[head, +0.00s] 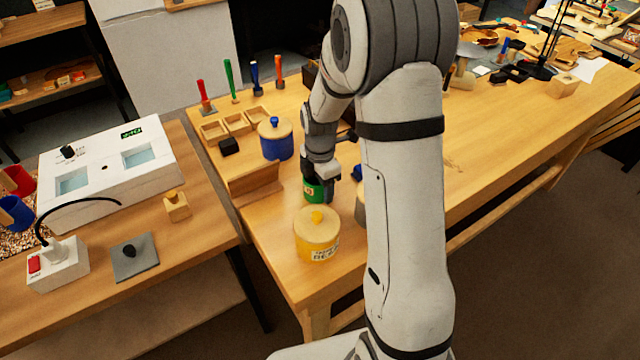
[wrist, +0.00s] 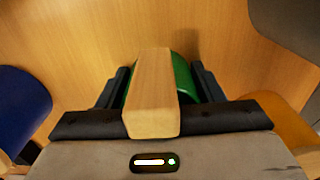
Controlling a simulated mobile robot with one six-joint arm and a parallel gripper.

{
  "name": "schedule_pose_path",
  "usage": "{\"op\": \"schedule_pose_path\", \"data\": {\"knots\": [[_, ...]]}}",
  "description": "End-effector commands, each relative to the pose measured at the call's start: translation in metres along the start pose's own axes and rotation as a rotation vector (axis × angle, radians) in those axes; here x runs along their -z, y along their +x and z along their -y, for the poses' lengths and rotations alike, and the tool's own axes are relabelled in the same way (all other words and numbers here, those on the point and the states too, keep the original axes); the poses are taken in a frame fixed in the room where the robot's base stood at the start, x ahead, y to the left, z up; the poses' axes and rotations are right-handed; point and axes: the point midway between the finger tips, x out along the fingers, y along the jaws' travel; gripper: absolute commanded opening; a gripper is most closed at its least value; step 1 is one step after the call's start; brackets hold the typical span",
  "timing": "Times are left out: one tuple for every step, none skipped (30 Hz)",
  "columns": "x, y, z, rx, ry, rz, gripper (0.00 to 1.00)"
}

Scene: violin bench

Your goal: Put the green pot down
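The green pot (head: 313,190) is at my gripper (head: 332,180) over the near left part of the long wooden bench in the head view. In the wrist view the green pot (wrist: 183,78) shows between the two dark fingers (wrist: 160,85), which are closed against its sides. A pale wooden bar-shaped piece (wrist: 152,90) lies across the middle of the pot in that view and hides much of it. My wrist hides the pot's top in the head view. I cannot tell whether its base touches the bench.
A yellow pot with a wooden lid (head: 317,236) stands close in front, near the bench edge. A blue lidded pot (head: 276,139) stands behind to the left. Another pot is partly hidden behind my arm.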

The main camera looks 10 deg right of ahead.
Motion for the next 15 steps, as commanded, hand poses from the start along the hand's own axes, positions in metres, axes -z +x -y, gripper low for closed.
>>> {"op": "schedule_pose_path", "data": {"knots": [[0.0001, 0.0000, 0.0000, 0.000, 0.000, 0.000, 0.64], [0.0002, -0.0001, 0.0000, 0.000, 0.000, 0.000, 0.67], [0.0002, -0.0001, 0.0000, 0.000, 0.000, 0.000, 0.70], [0.0002, -0.0001, 0.0000, 0.000, 0.000, 0.000, 0.73], [0.0003, -0.0001, 0.0000, 0.000, 0.000, 0.000, 0.75], [0.0003, -0.0001, -0.0001, 0.000, 0.000, 0.000, 0.78], [0.0003, -0.0002, -0.0001, 0.000, -0.001, 0.000, 0.81], [0.0003, -0.0002, -0.0001, 0.000, -0.001, 0.000, 0.82], [0.0004, -0.0002, -0.0001, 0.000, -0.001, 0.000, 0.82], [0.0004, -0.0002, -0.0001, 0.000, -0.001, 0.000, 0.82], [0.0004, -0.0002, -0.0001, 0.000, -0.001, 0.000, 0.82], [0.0005, -0.0002, -0.0001, 0.000, -0.001, 0.000, 0.82], [0.0005, -0.0002, -0.0001, 0.000, -0.001, 0.000, 0.82], [0.0005, -0.0005, -0.0001, 0.000, -0.001, 0.000, 0.82], [0.0006, -0.0016, -0.0002, 0.000, -0.001, 0.000, 0.82]]}}
